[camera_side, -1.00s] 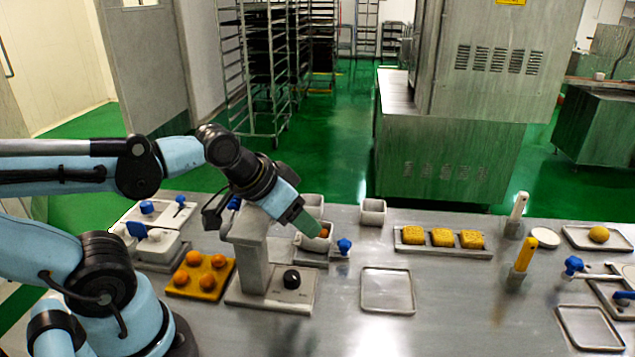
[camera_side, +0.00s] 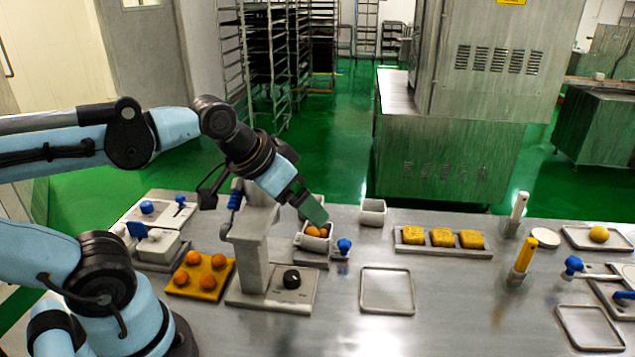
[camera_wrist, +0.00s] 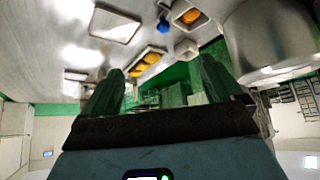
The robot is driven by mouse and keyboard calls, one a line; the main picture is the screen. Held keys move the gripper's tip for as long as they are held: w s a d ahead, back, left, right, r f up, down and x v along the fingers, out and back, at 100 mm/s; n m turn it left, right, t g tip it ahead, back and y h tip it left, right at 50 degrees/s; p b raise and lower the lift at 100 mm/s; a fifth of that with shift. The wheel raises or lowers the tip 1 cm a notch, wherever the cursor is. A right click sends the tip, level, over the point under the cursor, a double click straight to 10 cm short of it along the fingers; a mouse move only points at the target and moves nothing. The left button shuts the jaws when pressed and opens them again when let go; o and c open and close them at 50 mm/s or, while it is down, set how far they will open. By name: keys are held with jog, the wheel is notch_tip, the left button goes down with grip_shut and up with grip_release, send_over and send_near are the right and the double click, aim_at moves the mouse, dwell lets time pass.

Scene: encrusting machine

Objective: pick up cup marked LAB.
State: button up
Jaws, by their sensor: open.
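My gripper (camera_side: 316,214) is open and empty, just above and behind the cup with balls in the picture. Its two green fingers stand apart in the wrist view (camera_wrist: 160,80).
A grey machine post (camera_side: 250,255) with a black knob (camera_side: 291,279) stands left of the cup with balls. A blue knob (camera_side: 344,246) is close on its right. A yellow tray (camera_side: 188,289) of orange balls, an empty tray (camera_side: 387,311) and a cake tray (camera_side: 400,247) lie around.

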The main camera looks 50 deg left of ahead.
jog(key=w+a+r+m+g, duration=0.2)
jog(key=w+a+m+g, duration=0.5)
jog(key=w+m, duration=0.2)
jog(key=shift+m, duration=0.4)
jog(key=shift+s+a+f, duration=0.1)
jog(key=shift+s+f, duration=0.05)
jog(key=shift+f, duration=4.05)
jog(key=shift+s+a+f, duration=0.1)
jog(key=shift+f, duration=4.1)
jog(key=shift+c, duration=0.2)
jog(key=c, duration=1.1)
jog(key=shift+r, duration=0.1)
